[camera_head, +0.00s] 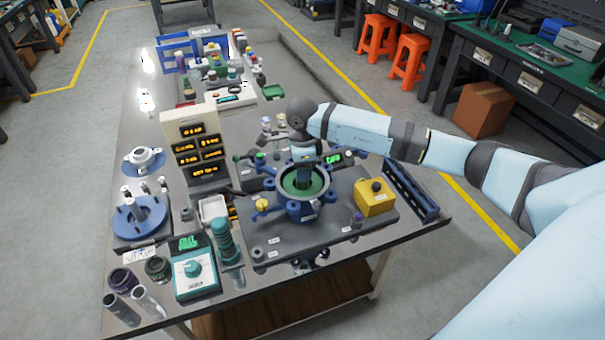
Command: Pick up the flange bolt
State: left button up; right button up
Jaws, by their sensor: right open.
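Several small bolt-like metal pieces (145,187) stand in a row behind the blue flange disc (130,229) at the table's left; I cannot tell which is the flange bolt. A metal flange (143,160) sits behind them. My right arm comes in from the right, with its wrist above the blue round fixture (307,208) at the middle. My right gripper (304,178) points down at the fixture's green-lined opening. It is open, with nothing visible between its fingers. The fingertips are small and partly hidden. My left gripper is not in view.
A teal control box (194,272) and a coiled teal cylinder (224,243) are in front. A yellow box (375,197) sits right of the fixture. A blue rail (411,190) lines the right edge.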

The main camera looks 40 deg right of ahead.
grip_shut()
jog(key=shift+r, duration=0.1)
